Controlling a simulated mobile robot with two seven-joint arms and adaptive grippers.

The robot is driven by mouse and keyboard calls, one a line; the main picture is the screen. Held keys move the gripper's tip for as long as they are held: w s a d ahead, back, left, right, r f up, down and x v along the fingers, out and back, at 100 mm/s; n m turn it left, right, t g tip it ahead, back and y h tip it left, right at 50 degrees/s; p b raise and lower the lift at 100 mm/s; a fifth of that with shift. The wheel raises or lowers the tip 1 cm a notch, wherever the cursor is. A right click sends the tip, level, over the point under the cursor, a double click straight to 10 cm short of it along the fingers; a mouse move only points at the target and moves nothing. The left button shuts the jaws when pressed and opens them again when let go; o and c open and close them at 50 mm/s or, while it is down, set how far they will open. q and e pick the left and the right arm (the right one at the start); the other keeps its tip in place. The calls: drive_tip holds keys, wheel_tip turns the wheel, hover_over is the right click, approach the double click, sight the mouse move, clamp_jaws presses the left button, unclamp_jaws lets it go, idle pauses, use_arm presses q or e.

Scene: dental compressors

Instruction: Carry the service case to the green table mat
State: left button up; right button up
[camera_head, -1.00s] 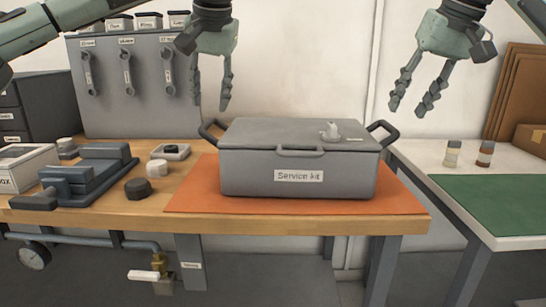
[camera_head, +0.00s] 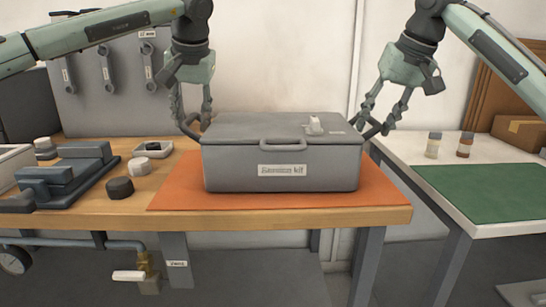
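The service case (camera_head: 281,165) is a grey lidded box with a printed label, a front handle and a dark handle at each end. It rests on the orange mat (camera_head: 180,198) on the wooden bench. My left gripper (camera_head: 193,125) points down at the left handle, with its fingers apart. My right gripper (camera_head: 376,128) points down at the right handle, also with its fingers apart. I cannot tell whether the fingers touch the handles. The green table mat (camera_head: 480,193) lies on the white table to the right.
A small pale object (camera_head: 314,126) sits on the case lid. A grey vise-like device (camera_head: 75,175) and round knobs crowd the bench's left. A gap separates bench and table.

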use_arm(q)
drive_tip(key=shift+w+a+f, duration=0.1)
drive_tip(key=shift+w+f, duration=0.05)
drive_tip(key=shift+f, duration=0.3)
use_arm(e)
drive_tip(key=shift+w+f, duration=0.15)
drive_tip(key=shift+f, duration=0.25)
use_arm(q)
clamp_jaws()
use_arm(e)
drive_tip(key=shift+a, duration=0.1)
clamp_jaws()
use_arm(q)
drive_tip(key=shift+r, duration=0.15)
use_arm(e)
drive_tip(key=shift+r, duration=0.1)
